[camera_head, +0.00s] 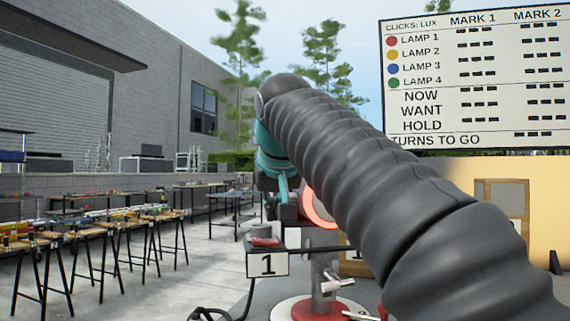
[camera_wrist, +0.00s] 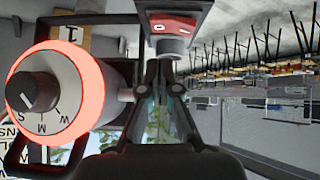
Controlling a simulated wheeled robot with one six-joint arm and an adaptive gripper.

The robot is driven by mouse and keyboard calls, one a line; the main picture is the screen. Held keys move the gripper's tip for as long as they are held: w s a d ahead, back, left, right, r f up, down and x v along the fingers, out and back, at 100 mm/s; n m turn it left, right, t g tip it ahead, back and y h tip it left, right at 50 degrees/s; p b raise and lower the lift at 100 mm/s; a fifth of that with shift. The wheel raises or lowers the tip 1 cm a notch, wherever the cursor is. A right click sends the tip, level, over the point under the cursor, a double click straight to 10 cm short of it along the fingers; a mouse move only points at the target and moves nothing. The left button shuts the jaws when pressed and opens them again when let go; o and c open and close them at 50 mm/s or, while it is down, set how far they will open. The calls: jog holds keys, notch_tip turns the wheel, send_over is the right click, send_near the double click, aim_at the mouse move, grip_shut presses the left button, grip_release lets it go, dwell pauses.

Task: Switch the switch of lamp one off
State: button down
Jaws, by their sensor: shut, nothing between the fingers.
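The switch is a red rocker (camera_head: 265,241) on a small dark box with a white plate marked 1 (camera_head: 267,265). In the wrist view, which looks upside down, the red rocker (camera_wrist: 172,26) is just beyond my fingertips. Which way it is tipped I cannot tell. My gripper (camera_wrist: 165,66) is shut and empty, pointing at the switch box; contact is not clear. Lamp one shows a glowing red ring (camera_head: 317,209), partly hidden behind my arm. In the wrist view its lit ring (camera_wrist: 91,67) surrounds a dial with a black knob (camera_wrist: 33,92).
A bar joins the switch box to the lamp stand with its red base (camera_head: 322,309). A black cable (camera_head: 243,300) hangs from the box. A board (camera_head: 475,75) stands at right. Trestle tables (camera_head: 100,228) line the left; the paving between is clear.

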jog(key=d+v, duration=0.1)
jog(key=v, duration=0.9)
jog(key=shift+w+d+r, duration=0.15)
jog(key=shift+d+r, duration=0.1)
